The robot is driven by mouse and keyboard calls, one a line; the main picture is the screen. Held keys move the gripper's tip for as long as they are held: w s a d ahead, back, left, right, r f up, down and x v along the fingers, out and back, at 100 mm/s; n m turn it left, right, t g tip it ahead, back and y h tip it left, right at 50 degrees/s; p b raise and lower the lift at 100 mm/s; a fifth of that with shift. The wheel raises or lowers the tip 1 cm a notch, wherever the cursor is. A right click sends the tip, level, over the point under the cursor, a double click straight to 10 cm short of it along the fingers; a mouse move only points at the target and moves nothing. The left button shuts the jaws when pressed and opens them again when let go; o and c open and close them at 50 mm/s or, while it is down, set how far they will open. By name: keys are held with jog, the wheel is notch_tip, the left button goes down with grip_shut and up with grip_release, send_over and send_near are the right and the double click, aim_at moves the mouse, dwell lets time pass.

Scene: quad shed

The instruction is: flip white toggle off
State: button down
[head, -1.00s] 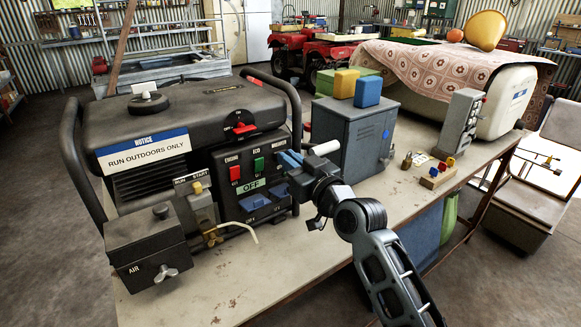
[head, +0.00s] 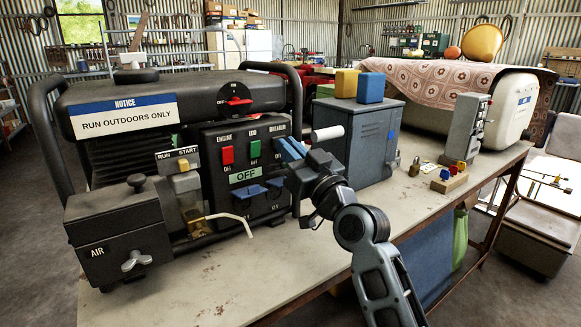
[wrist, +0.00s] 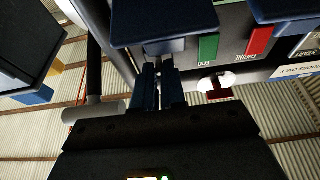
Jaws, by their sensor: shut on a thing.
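The generator's dark control panel (head: 220,150) has a red toggle (head: 227,155) under ENGINE, a green toggle (head: 254,149) under ECO and a BREAKER place at its right. My gripper (head: 290,149) is at the BREAKER place, its blue fingers closed together there. They cover that switch, so the white toggle is hidden in the head view. In the wrist view my gripper (wrist: 162,82) points at the panel beside the green toggle (wrist: 208,48), its fingers nearly together with a narrow thing between them. The toggle's position cannot be seen.
Blue outlet covers (head: 243,192) jut out below the toggles. A black frame bar (head: 297,110) rises close to my gripper. A grey-blue cabinet (head: 358,145) stands to the right. The bench top (head: 290,250) in front is mostly clear.

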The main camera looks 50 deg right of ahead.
jog(key=shift+f+t+b, duration=0.55)
jog(key=shift+t+b, duration=0.05)
jog(key=shift+b, duration=2.2)
jog(key=shift+r+h+b, duration=0.15)
jog(key=shift+h+b, duration=0.15)
jog(key=shift+b, duration=0.75)
jog(key=c, duration=1.2)
grip_release()
jog(key=b+v, duration=0.1)
jog(key=v, duration=0.6)
jog(key=shift+s+f, duration=0.3)
jog(key=shift+a, duration=0.1)
